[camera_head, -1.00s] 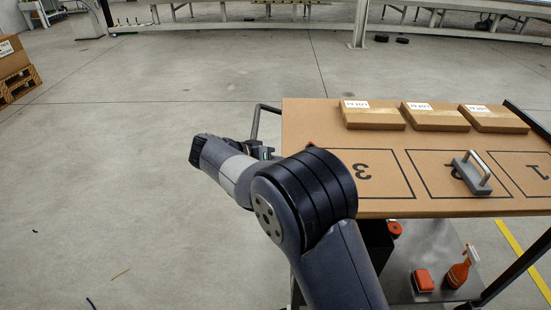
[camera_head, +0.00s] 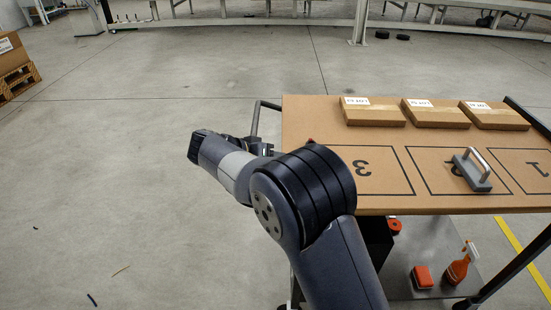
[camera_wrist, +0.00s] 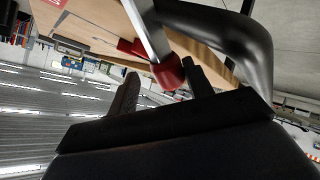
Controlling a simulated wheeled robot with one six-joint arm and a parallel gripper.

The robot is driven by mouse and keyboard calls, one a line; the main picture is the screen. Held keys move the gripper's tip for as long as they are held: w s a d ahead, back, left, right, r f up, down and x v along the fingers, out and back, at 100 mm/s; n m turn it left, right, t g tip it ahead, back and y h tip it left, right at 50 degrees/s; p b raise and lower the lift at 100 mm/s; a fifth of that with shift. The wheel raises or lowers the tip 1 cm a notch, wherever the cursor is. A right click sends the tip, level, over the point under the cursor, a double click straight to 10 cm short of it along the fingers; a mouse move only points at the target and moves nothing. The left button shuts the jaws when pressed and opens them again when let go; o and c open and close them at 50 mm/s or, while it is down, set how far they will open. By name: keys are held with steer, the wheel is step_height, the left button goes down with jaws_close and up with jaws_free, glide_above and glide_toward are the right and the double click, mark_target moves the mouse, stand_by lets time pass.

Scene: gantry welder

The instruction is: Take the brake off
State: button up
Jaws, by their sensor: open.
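A lever with a red grip (camera_wrist: 168,72) on a flat metal bar shows in the wrist view, beside the trolley's board. It is probably the brake lever. My gripper (camera_wrist: 160,86) is open, with one dark finger on either side of the red end; I cannot tell whether they touch it. In the head view my gripper (camera_head: 264,148) is mostly hidden behind my arm, near the trolley's left edge. The trolley (camera_head: 300,118) has a brown top and a dark push handle (camera_head: 256,118) at its left. The black handle (camera_wrist: 255,45) curves close by in the wrist view.
Several flat cartons (camera_head: 372,112) lie along the trolley's back edge. A grey block with a handle (camera_head: 473,172) rests on square 2. A spray bottle (camera_head: 458,270) and a red box (camera_head: 422,277) stand on the lower shelf. The floor at left is largely clear.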

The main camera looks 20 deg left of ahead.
steer(key=v, duration=1)
steer(key=shift+s, duration=0.25)
steer(key=shift+w, duration=0.1)
steer(key=x, duration=1)
steer(key=shift+w+d+f, duration=0.15)
steer(key=shift+w, duration=0.15)
steer(key=shift+s, duration=0.15)
steer(key=shift+r, duration=0.2)
